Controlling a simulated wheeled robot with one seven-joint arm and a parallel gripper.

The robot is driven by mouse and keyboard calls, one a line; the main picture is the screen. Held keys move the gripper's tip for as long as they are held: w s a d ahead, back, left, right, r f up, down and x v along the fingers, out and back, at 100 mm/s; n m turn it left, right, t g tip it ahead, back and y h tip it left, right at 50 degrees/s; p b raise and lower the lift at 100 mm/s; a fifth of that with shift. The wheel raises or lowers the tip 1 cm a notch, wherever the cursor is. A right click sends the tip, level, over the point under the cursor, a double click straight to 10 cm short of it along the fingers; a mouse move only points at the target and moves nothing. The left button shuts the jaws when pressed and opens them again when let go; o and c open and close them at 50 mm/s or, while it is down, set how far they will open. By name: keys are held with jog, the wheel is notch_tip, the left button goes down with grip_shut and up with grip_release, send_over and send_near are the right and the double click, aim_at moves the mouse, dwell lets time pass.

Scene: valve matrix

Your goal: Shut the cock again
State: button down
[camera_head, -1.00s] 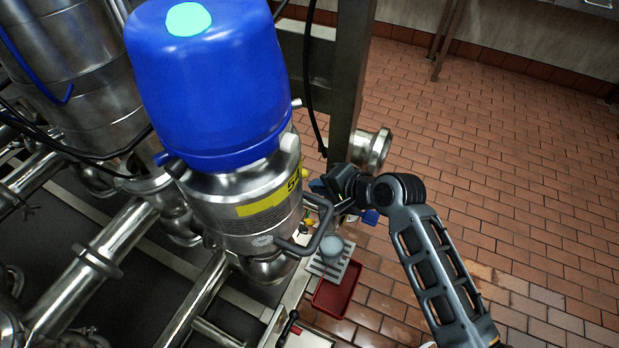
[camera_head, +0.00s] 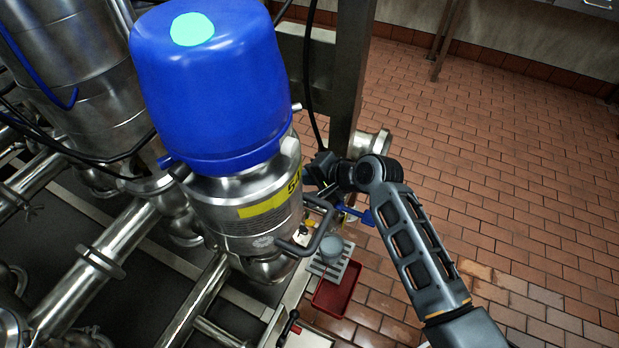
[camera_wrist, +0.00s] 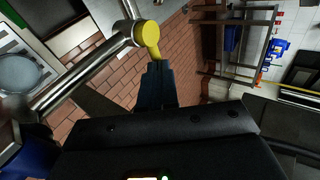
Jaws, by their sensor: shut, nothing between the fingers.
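A small blue lever (camera_head: 357,213) shows in the head view, right of the large valve's grey handle and above a grey cup (camera_head: 331,247). It looks like the cock's handle; the cock's body is mostly hidden. My gripper (camera_wrist: 156,68) is shut and empty in the wrist view. Its tips are close below a yellow cap or handle (camera_wrist: 147,36) on the end of a steel pipe (camera_wrist: 85,76); I cannot tell whether they touch. In the head view my gripper (camera_head: 318,182) is above and left of the blue lever, partly behind the large valve.
The large steel valve with a blue dome (camera_head: 210,90) stands close left of my gripper. A dark steel post (camera_head: 349,80) rises behind it. A red tray (camera_head: 338,295) sits below the cup. The tiled floor (camera_head: 500,150) at right is clear.

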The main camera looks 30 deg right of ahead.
jog(key=shift+w+d+r, duration=0.15)
jog(key=shift+w, duration=0.15)
jog(key=shift+s, duration=0.15)
